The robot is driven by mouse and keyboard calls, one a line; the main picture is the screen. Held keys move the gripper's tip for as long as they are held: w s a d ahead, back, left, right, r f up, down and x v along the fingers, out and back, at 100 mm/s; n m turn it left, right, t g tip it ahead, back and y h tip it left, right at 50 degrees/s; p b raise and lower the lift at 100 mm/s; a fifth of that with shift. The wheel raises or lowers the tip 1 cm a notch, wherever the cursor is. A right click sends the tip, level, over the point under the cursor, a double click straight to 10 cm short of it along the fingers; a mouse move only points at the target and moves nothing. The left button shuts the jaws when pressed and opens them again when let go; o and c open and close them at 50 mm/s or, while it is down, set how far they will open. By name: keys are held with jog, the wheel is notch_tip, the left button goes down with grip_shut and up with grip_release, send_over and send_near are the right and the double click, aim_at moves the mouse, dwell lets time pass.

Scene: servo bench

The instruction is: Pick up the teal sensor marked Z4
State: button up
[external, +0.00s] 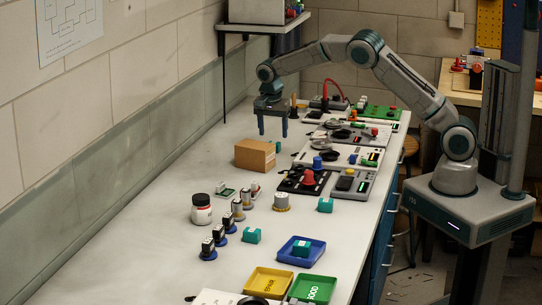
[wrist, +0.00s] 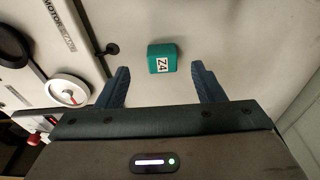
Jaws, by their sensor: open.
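The teal sensor marked Z4 (wrist: 162,58) lies on the bench in the wrist view, its white label readable. It sits ahead of and between the two fingertips, touching neither. My gripper (wrist: 160,70) is open and empty, with blue fingers spread wider than the sensor. In the external view my gripper (external: 273,133) hangs pointing down above the bench, behind a cardboard box. A small teal block (external: 278,147) shows just below it, partly hidden by the box; its mark is not readable there, but its place fits Z4.
The cardboard box (external: 255,155) stands close to that block. Boards with parts (external: 340,155) line the right side; a motor board (wrist: 62,60) shows left in the wrist view. Other teal blocks lie nearer, one in a blue tray (external: 318,261).

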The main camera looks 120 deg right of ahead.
aim_at(274, 142)
jog(key=shift+s+d+f+p, duration=0.15)
jog(key=shift+d+f+p, duration=0.1)
jog(key=shift+f, duration=0.6)
jog(key=shift+s+d+f+p, duration=0.2)
jog(key=shift+f, duration=0.6)
jog(key=shift+s+d+f+p, duration=0.15)
jog(key=shift+d+f+p, duration=0.1)
jog(key=shift+f, duration=0.6)
jog(key=c, duration=1.1)
jog(key=shift+o, duration=0.2)
jog(key=shift+r, duration=0.1)
